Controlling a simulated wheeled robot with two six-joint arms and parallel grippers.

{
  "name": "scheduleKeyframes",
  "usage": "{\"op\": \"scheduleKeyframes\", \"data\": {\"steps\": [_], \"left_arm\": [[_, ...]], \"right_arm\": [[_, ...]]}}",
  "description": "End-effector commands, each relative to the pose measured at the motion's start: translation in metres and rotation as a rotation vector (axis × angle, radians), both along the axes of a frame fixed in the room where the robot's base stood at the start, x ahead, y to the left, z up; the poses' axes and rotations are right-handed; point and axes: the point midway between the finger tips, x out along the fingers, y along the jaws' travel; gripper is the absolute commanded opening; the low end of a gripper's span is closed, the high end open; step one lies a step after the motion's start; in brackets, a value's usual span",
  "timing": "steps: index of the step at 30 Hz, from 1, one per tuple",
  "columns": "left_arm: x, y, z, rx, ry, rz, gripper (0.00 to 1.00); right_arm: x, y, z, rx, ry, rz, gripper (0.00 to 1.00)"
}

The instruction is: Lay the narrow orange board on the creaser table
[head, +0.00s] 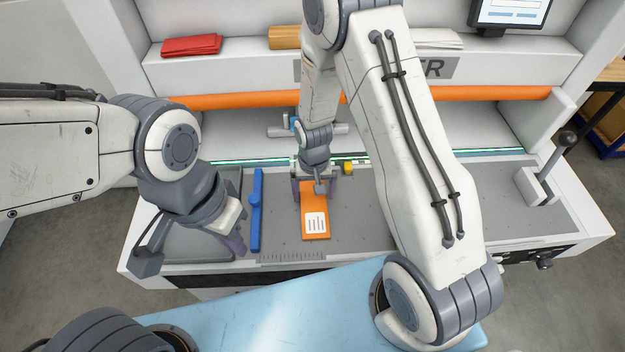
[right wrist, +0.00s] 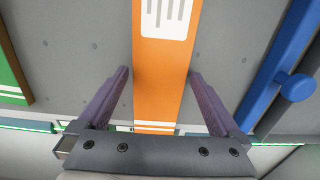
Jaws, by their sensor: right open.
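The narrow orange board (head: 314,195) with a white label lies on the grey creaser table (head: 350,238), right of a blue bar. My right gripper (head: 315,192) is over the board's far end, pointing down. In the right wrist view its open fingers (right wrist: 160,100) stand apart, one on each side of the orange board (right wrist: 162,65), with gaps to both edges. My left gripper (head: 237,245) hangs over the table's left part, apart from the board. I see its purple finger area but not the opening between its fingers.
A blue bar (head: 256,210) with a knob stands left of the board; it also shows in the right wrist view (right wrist: 285,65). A lever (head: 550,165) is at the table's right end. Red (head: 192,45) and orange-brown stacks lie on the shelf behind. Bare table shows near the board.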

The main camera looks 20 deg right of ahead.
Motion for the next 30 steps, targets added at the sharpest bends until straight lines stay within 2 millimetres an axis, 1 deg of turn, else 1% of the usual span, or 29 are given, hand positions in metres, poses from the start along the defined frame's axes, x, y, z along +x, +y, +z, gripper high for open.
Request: {"op": "scheduleKeyframes", "data": {"steps": [4,12,15,20,23,26,29,30], "left_arm": [[0.0,0.0,-0.008,0.0,0.0,0.0,0.0],[0.0,0.0,-0.019,0.001,0.001,-0.001,0.0],[0.0,0.0,-0.022,0.001,0.001,-0.001,0.0],[0.0,0.0,-0.024,0.001,0.001,-0.001,0.0],[0.0,0.0,-0.024,0.001,0.001,-0.001,0.0],[0.0,0.0,-0.024,0.001,0.001,-0.001,0.0],[0.0,0.0,-0.024,0.001,0.001,-0.001,0.0],[0.0,0.0,-0.024,0.0,0.0,-0.001,0.0]], "right_arm": [[0.001,0.0,0.021,0.001,-0.006,0.0,1.0],[0.002,0.0,0.075,0.001,-0.008,0.0,1.0],[0.001,0.0,0.092,0.001,-0.007,0.0,1.0],[0.001,0.0,0.11,0.0,-0.003,0.0,1.0],[-0.004,0.006,0.12,0.003,-0.006,0.025,1.0],[-0.024,0.025,0.141,0.011,-0.014,0.12,1.0],[-0.064,0.052,0.169,0.025,-0.024,0.286,1.0],[-0.083,0.061,0.179,0.033,-0.028,0.36,1.0]]}}
